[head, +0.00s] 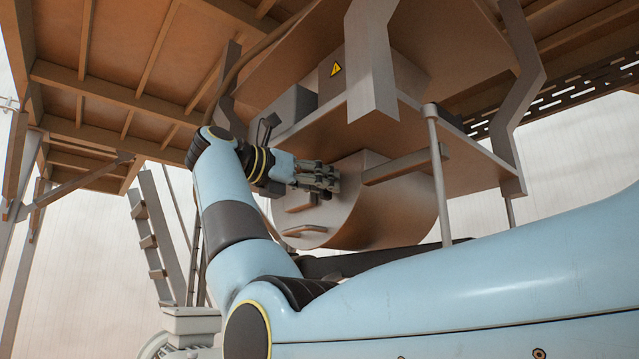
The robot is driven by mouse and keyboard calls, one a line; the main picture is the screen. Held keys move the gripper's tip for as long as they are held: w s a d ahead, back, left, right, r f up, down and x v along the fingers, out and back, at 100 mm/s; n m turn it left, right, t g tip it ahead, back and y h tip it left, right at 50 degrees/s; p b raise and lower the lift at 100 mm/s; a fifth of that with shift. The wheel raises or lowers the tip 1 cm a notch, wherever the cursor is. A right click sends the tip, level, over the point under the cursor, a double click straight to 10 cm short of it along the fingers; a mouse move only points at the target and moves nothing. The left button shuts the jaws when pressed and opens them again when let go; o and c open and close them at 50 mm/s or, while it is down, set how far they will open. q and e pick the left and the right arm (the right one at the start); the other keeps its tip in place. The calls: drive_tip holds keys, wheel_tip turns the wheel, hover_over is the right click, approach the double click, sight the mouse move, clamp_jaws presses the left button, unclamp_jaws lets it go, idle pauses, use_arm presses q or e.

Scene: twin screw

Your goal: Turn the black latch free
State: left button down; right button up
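I cannot make out a black latch; it may be hidden behind my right gripper and wrist. My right gripper (325,180) is in front of the flat round face of a large grey drum (390,210), near its upper part. The fingers point right and look dark and close together; I cannot tell if they are open, shut or touching anything. Two brownish handles or brackets show on the drum face below the fingers, an upper one (300,208) and a lower one (306,230). My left gripper is not in view.
The drum hangs under a brown platform with a grey box (290,108) and a box bearing a yellow warning sign (336,69). A bar (405,165) and a thin post (438,180) stand right of the drum face. A ladder (158,235) is at left.

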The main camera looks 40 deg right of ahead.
drive_tip(key=shift+a, duration=0.1)
drive_tip(key=a, duration=0.7)
drive_tip(key=shift+s+a, duration=0.15)
drive_tip(key=shift+s, duration=0.15)
